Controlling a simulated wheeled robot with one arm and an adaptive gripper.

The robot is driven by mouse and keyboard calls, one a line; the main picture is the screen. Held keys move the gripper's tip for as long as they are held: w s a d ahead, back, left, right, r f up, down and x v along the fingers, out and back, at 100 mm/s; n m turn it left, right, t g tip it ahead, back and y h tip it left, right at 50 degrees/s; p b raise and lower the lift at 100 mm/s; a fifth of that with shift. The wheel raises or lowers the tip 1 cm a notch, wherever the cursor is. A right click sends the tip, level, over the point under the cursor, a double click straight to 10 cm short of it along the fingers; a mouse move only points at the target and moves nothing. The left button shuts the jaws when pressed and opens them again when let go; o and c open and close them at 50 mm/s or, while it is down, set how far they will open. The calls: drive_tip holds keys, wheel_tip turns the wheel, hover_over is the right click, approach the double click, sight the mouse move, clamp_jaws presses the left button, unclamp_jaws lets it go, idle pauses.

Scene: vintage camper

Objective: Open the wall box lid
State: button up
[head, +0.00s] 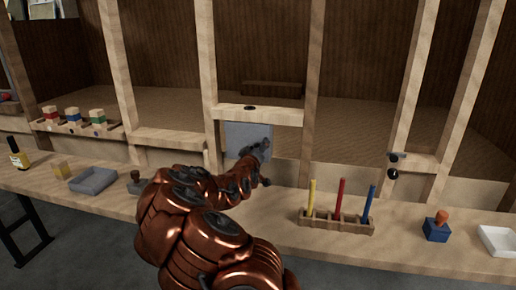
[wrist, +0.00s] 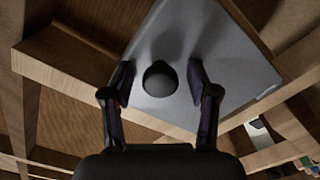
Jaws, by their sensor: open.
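The wall box lid is a flat grey panel (head: 236,136) set in the wooden wall frame, below a short crossbar. It fills much of the wrist view (wrist: 215,45), where it appears tilted. A round black knob (wrist: 160,78) is on the panel. My gripper (head: 261,152) is in front of the panel and hides part of it in the head view. In the wrist view my gripper (wrist: 160,66) is open, with one finger on each side of the knob and a gap on both sides. The box interior is not visible.
A wooden counter (head: 110,206) runs below the wall. A rack (head: 340,226) with yellow, red and blue sticks stands right of my arm. A blue block (head: 436,232) and a white tray (head: 498,240) are farther right. A grey tray (head: 92,181) lies left.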

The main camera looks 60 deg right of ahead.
clamp_jaws()
idle(0.4)
